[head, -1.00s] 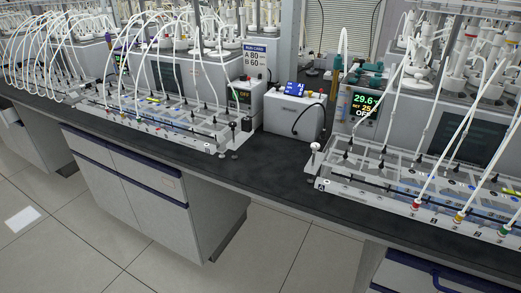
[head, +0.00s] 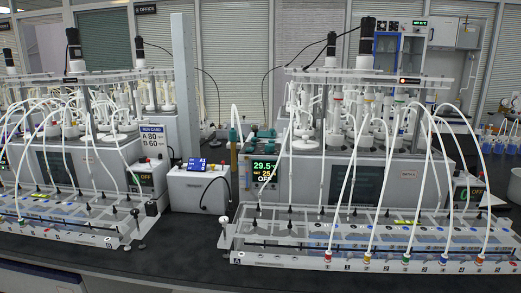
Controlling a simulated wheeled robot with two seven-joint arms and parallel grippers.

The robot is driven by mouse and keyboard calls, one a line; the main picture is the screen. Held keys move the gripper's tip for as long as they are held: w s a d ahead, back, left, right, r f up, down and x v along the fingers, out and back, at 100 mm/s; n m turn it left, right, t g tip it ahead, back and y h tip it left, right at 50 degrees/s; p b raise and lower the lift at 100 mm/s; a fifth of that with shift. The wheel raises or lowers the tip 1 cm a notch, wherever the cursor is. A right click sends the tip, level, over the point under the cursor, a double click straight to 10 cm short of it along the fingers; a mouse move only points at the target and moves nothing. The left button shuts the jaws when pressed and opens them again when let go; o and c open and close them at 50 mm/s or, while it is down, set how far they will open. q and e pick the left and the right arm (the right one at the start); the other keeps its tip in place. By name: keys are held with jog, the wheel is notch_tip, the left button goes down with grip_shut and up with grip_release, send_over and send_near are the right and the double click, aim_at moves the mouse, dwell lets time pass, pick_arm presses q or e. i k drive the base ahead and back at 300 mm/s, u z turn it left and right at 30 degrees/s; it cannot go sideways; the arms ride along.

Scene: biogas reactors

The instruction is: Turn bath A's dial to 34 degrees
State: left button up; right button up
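The right water bath (head: 310,178) is a grey box behind a clear tube rack (head: 350,238). A small mark at the rack's front left corner looks like the letter A. The bath's display (head: 264,171) is lit and reads about 29.5, with SET near 25 and OFF below. I cannot make out its dial. A left bath (head: 95,165) has a dark display (head: 146,180) reading OFF. The run card (head: 152,140) shows A 80 and B 60. Neither of my grippers is in view.
White tubes arch over both racks.

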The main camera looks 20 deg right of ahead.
aim_at(269, 148)
jog(key=z, duration=1.35)
jog(key=k, duration=0.2)
jog(key=u, duration=0.7)
